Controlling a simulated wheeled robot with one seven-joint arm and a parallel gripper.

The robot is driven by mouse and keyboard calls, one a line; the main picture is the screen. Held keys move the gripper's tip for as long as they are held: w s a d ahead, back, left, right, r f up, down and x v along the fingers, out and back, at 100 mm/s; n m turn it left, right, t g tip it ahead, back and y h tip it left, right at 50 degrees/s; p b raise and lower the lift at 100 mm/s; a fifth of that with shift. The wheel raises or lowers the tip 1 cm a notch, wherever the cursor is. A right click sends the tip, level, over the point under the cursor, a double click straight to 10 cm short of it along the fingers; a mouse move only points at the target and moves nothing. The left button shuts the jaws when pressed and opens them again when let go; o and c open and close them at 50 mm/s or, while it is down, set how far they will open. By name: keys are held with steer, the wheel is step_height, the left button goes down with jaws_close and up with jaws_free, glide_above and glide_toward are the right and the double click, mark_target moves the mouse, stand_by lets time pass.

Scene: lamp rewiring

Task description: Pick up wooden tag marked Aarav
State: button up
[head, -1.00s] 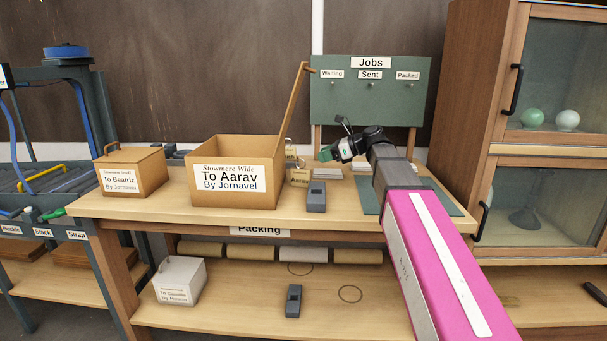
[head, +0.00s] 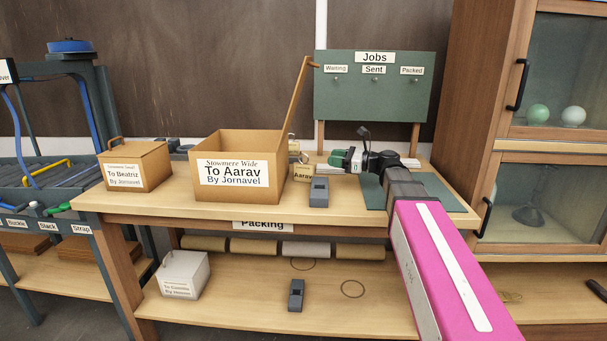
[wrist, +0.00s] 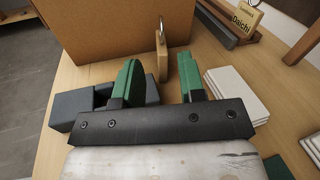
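The wooden tag marked Aarav (head: 303,173) stands upright on the bench, just right of the large open carton. In the wrist view the tag (wrist: 162,56) shows nearly edge-on, with a metal ring at its top. My gripper (head: 338,158) is to the right of the tag in the head view, pointing left. Its green fingers (wrist: 158,72) are open and apart, and the tag shows in the gap between them, near the fingertips. No contact shows, and I cannot tell how far the tag reaches between the fingers.
The carton To Aarav (head: 237,187) stands close beyond the tag. A dark grey block (head: 319,190) lies on the near side, close to one finger (wrist: 75,106). White cards (wrist: 236,94) lie on the other side. A Daichi tag (wrist: 246,18) stands in a holder behind.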

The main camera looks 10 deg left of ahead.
mark_target(304, 168)
steer(key=shift+x, duration=5.35)
steer(key=shift+f, duration=0.15)
jaws_close()
